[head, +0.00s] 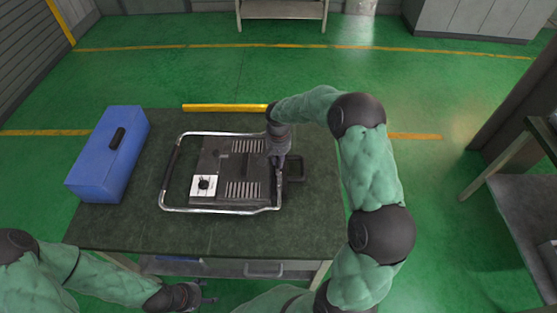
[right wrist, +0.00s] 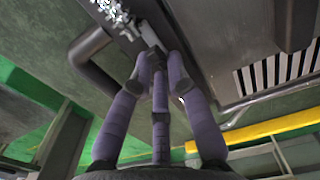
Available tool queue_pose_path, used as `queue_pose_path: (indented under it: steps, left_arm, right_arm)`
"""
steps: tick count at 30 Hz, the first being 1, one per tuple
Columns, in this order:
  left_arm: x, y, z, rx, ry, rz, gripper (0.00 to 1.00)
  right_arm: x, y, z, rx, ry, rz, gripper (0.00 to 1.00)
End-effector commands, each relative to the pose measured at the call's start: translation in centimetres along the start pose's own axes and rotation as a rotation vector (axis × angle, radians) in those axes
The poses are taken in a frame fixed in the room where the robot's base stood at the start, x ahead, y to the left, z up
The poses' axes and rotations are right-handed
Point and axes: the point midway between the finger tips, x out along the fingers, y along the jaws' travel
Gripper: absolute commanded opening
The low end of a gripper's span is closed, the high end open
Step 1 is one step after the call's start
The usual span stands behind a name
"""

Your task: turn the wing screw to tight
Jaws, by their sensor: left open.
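The heating element (head: 235,165) is a dark unit inside a shiny tube frame on the table. A white dial plate (head: 204,186) is on its left part. My right gripper (head: 279,163) points down at the unit's right edge. In the right wrist view its fingers (right wrist: 160,58) converge at a small light-grey winged piece (right wrist: 150,37), which looks like the wing screw, beside a shiny threaded part (right wrist: 116,14). Whether the fingers grip it or only surround it is unclear. In the head view the hand hides the screw. My left gripper (head: 207,296) is open and empty, low in front of the table.
A blue toolbox (head: 108,155) stands on the table (head: 130,228) at the left. A yellow bar (head: 225,107) shows at the table's back edge. The table's front strip is clear. A workbench (head: 530,210) stands at the far right, apart from the table.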

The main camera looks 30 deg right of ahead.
Motion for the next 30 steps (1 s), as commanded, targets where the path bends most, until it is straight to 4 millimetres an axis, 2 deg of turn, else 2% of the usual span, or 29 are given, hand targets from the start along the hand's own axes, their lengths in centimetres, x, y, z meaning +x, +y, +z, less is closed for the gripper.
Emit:
queue_pose_path:
  steps: [14,20,30]
  left_arm:
    - [0.2,-0.1,0.0,0.0,0.0,0.0,0.65]
    - [0.6,-0.2,0.0,0.0,0.0,0.0,0.65]
    - [1.4,-0.5,-0.1,0.0,0.0,0.0,0.65]
  right_arm:
    - [0.1,0.0,0.0,0.058,0.0,0.0,0.0]
    - [0.1,-0.1,0.1,0.185,0.001,-0.001,0.0]
    - [0.1,-0.1,0.2,0.499,0.001,-0.001,0.0]
